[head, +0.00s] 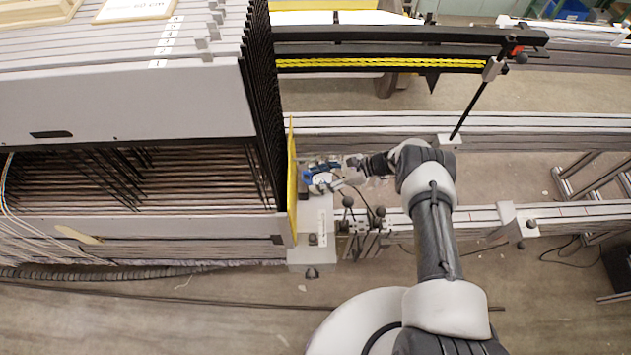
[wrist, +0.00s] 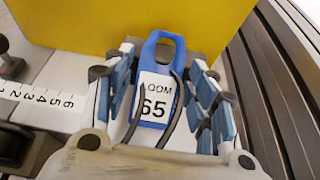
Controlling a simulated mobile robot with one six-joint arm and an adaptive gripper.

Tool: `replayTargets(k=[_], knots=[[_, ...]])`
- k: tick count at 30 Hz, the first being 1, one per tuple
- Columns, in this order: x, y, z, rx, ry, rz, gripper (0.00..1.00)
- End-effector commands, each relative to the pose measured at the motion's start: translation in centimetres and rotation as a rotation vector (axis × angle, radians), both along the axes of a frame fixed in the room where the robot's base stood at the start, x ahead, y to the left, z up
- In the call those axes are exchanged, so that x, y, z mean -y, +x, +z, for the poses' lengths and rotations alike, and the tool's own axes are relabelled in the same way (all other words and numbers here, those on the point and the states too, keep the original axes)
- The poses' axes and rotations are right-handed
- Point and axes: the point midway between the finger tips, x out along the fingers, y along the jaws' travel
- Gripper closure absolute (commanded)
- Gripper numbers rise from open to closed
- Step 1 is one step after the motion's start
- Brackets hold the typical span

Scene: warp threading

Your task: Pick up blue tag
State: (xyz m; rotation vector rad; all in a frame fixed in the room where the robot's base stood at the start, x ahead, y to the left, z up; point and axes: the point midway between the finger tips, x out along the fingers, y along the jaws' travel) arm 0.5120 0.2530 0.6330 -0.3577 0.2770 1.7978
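The blue tag (wrist: 162,38) has a loop-shaped top and a white label reading "LOOM 65", with the first letter partly hidden. In the wrist view it stands between the two blue-padded fingers of my gripper (wrist: 162,72), close in front of a yellow panel (wrist: 90,22). The fingers are open, one on each side of the tag, with a visible gap on each side. Two dark curved strips cross in front of the tag's lower part. In the head view my gripper (head: 327,174) is beside the yellow panel (head: 292,180); blue tag and blue pads are hard to separate there.
A white block (head: 316,222) lies below my gripper. A numbered scale (wrist: 38,98) is at left in the wrist view, and dark grooved rails (wrist: 275,85) are at right. The loom frame with dark rods (head: 262,110) stands left of the panel.

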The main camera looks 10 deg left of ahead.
Motion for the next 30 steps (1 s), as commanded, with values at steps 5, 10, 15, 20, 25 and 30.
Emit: replayTargets(k=[5,10,15,20,25,30], knots=[[0.0,0.0,0.0,0.0,0.0,0.0,0.63],[0.0,0.0,0.0,0.0,0.0,0.0,0.74],[0.0,0.0,0.0,0.0,0.0,0.0,0.78],[0.1,0.1,0.4,0.0,0.0,0.0,0.78],[0.4,0.2,2.0,0.001,0.0,0.0,0.78],[0.4,0.2,5.0,0.002,0.0,0.001,0.78]])
